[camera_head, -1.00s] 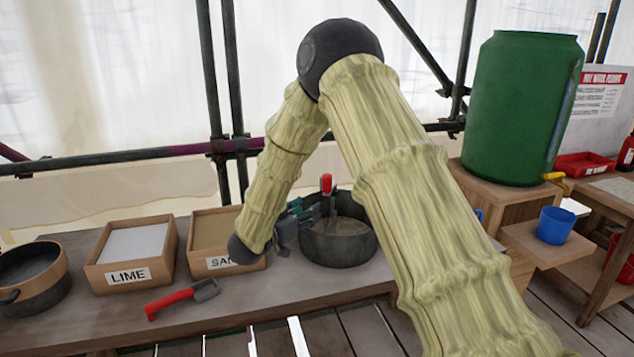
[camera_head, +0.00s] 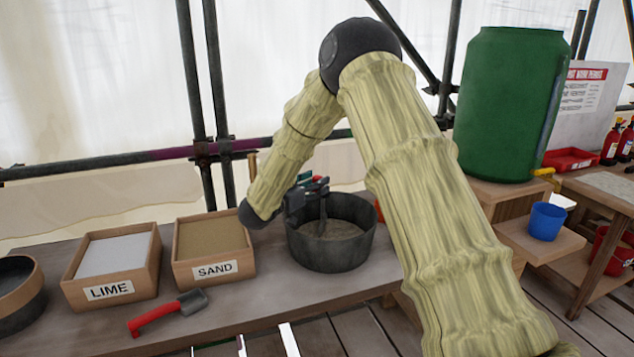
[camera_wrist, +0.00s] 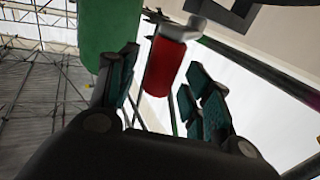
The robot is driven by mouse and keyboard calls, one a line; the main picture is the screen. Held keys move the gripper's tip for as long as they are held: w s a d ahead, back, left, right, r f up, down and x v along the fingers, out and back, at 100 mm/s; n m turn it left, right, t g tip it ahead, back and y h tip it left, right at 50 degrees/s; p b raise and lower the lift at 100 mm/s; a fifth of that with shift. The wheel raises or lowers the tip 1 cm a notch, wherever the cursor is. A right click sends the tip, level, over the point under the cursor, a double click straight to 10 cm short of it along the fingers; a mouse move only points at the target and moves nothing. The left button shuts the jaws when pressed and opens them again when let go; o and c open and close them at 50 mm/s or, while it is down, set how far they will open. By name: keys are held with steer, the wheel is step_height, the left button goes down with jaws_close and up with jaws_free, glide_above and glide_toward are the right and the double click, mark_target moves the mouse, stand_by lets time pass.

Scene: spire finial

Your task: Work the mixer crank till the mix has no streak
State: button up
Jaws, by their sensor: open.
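The mixer is a dark round pot (camera_head: 328,256) on the bench, holding a grey-tan mix (camera_head: 340,230). The mix surface looks fairly even, but streaks are too fine to tell at this size. A dark crank shaft (camera_head: 323,212) stands in the pot. My gripper (camera_head: 308,188) is over the pot's far left side, beside the crank top. In the wrist view the red crank handle (camera_wrist: 164,66) lies between the teal finger pads of my open gripper (camera_wrist: 166,88), with a gap seen at the right pads. In the head view the handle is mostly hidden by my gripper.
A sand box (camera_head: 214,272) and a lime box (camera_head: 112,293) stand left of the pot. A green barrel (camera_head: 510,105) and a blue cup (camera_head: 547,221) are at right. Scaffold poles (camera_head: 204,110) rise behind.

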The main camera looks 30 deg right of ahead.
steer(key=shift+w+d, duration=0.2)
steer(key=shift+d, duration=0.45)
steer(key=shift+c, duration=0.2)
jaws_close()
